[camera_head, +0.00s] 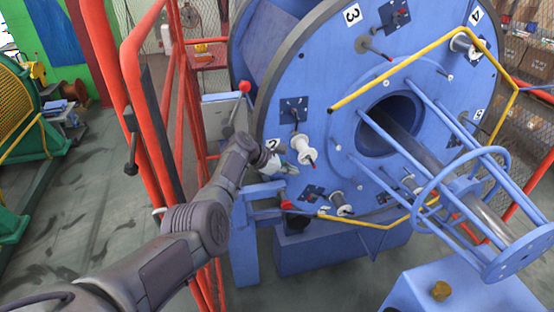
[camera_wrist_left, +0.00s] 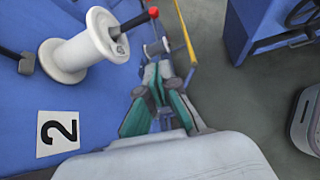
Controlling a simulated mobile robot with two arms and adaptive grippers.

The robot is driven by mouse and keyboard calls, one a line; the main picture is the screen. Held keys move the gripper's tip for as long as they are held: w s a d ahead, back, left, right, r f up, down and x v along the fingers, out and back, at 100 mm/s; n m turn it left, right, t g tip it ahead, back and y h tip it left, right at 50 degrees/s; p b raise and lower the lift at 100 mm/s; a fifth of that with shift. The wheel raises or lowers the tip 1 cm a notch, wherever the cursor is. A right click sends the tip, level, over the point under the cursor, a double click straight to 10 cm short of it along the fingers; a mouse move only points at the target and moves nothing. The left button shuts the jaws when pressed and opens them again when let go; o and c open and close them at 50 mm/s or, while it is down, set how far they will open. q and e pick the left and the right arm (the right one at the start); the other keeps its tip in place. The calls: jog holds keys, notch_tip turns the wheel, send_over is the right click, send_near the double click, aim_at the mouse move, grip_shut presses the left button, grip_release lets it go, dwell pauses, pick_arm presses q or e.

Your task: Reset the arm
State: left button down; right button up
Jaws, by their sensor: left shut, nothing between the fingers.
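My left arm comes in from the lower left in the head view and reaches to the blue strander disc (camera_head: 330,95). My left gripper (camera_head: 289,168) is at the disc's lower left, just below a white spool (camera_head: 302,146) on a peg. In the left wrist view the gripper (camera_wrist_left: 158,75) has its green-padded fingers together with nothing between them. The white spool (camera_wrist_left: 75,55) is to its upper left there, apart from the fingers, near the label "2" (camera_wrist_left: 57,133). My right gripper is not in view.
A red railing (camera_head: 134,90) stands close beside my left arm. A yellow bent bar (camera_head: 400,68) and a blue tubular cage with a ring (camera_head: 440,180) stick out from the disc. More white spools (camera_head: 340,203) sit on the disc. Grey floor (camera_head: 75,210) is free at left.

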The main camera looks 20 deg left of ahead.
pick_arm(q)
jog(key=s+a+r, duration=0.1)
jog(key=a+r, duration=0.2)
jog(key=a, duration=0.1)
jog(key=s+a+f+m+g+y+b, duration=0.15)
jog(key=s+f+m, duration=0.25)
jog(key=s+f, duration=0.7)
jog(key=s+a+f+m+g+y, duration=0.1)
jog(key=s+f+m+y, duration=0.2)
jog(key=s+f, duration=0.85)
jog(key=s+a+f+m+g+y, duration=0.15)
jog(key=s+f+m, duration=0.3)
jog(key=f, duration=1.35)
jog(key=s+d+f+m, duration=0.1)
jog(key=s+f+m, duration=0.3)
jog(key=s, duration=0.9)
jog(key=s+d+f+m+g+y, duration=0.1)
jog(key=s+f+m, duration=0.4)
jog(key=s, duration=0.8)
jog(key=s+d+f+m+b, duration=0.1)
jog(key=s+d+f+m, duration=0.2)
jog(key=s, duration=1)
jog(key=f+m, duration=0.1)
jog(key=m, duration=0.2)
jog(key=shift+s+f+g+y, duration=0.15)
jog(key=shift+s+g+y, duration=0.1)
jog(key=shift+g+y, duration=0.05)
